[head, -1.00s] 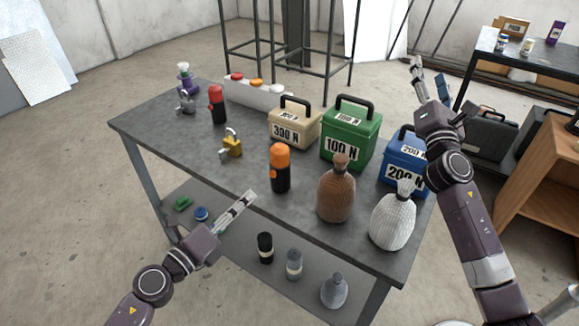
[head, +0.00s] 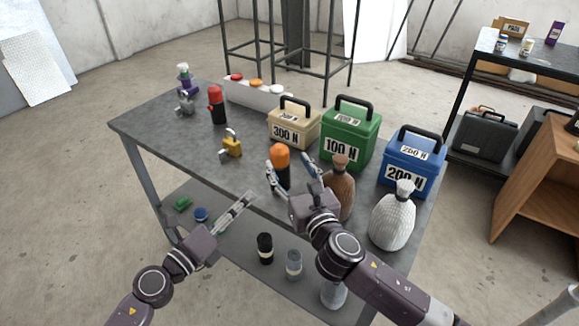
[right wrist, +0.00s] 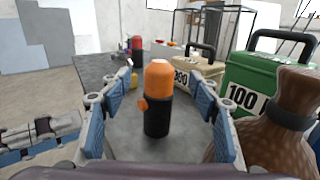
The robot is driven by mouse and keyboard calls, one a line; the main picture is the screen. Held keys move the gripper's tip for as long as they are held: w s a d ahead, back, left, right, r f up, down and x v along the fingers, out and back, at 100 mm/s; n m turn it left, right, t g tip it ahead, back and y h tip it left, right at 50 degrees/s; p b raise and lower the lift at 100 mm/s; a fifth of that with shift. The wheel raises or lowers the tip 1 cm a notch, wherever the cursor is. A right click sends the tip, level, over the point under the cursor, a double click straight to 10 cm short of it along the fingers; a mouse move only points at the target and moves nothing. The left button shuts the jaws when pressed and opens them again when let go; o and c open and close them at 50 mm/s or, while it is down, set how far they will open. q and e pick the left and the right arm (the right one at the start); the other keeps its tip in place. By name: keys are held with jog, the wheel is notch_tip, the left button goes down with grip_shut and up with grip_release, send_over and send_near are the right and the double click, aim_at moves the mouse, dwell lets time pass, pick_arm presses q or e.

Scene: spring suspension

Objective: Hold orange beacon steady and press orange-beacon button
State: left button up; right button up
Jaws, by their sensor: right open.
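The orange beacon (head: 280,156) stands upright on the grey table, with an orange top and a black body. In the right wrist view clear gaps show between both finger pads and the beacon. My left gripper (head: 247,200) is low at the table's front edge, left of the beacon, apart from it. Whether its fingers are parted is unclear.
Tan (head: 294,131), green (head: 349,133) and blue (head: 415,165) weight boxes line the back. A yellow padlock (head: 232,147) and red beacon (head: 217,105) stand left.

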aim_at(282, 155)
jog(key=shift+x, duration=3.9)
jog(key=shift+f, duration=0.2)
pick_arm(q)
jog(key=shift+c, duration=0.3)
pick_arm(e)
jog(key=c, duration=1.4)
pick_arm(q)
grip_shut()
